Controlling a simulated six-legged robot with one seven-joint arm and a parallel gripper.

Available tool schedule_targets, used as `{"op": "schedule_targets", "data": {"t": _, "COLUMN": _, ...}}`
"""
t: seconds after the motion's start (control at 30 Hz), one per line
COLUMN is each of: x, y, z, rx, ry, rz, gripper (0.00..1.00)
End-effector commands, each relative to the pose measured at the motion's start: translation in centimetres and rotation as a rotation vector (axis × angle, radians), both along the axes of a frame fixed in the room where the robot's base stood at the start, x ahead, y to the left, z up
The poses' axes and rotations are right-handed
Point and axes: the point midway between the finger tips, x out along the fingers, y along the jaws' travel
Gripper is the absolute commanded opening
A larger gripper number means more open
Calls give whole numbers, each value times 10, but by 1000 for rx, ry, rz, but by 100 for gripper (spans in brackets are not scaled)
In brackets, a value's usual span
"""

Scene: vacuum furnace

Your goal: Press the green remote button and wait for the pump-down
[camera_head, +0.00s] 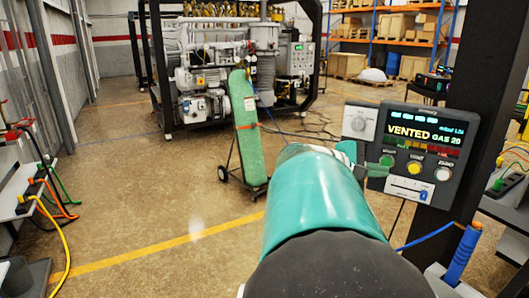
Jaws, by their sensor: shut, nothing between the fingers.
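A dark control box (456,140) is mounted on a black post at the right. Its screen reads "VENTED GAS 20". Below the screen is a row of buttons: a green button (388,160) at the left, a yellow button (414,168) and a white button (442,174). My teal arm reaches in from the bottom centre, and my gripper (378,168) is at the box's lower left, shut and empty. Its tip overlaps the area just beside and below the green button. I cannot tell whether it touches the button.
A grey box with a round dial (359,122) adjoins the panel's left side. A green gas cylinder (246,130) stands on a wheeled cart in the middle. The pump machine (205,75) stands behind it. Cables hang from a left-hand bench (22,195). The floor at centre left is open.

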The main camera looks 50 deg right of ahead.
Motion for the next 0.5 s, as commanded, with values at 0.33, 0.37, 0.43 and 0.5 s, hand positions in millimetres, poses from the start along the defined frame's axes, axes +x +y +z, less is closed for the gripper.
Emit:
{"op": "schedule_targets", "data": {"t": 0.33, "x": 3, "y": -19, "z": 0, "rx": 0, "ry": 0, "rz": 1, "gripper": 0}}
{"op": "schedule_targets", "data": {"t": 0.37, "x": 3, "y": -19, "z": 0, "rx": 0, "ry": 0, "rz": 1, "gripper": 0}}
{"op": "schedule_targets", "data": {"t": 0.43, "x": 3, "y": -19, "z": 0, "rx": 0, "ry": 0, "rz": 1, "gripper": 0}}
{"op": "schedule_targets", "data": {"t": 0.5, "x": 3, "y": -18, "z": 0, "rx": 0, "ry": 0, "rz": 1, "gripper": 0}}
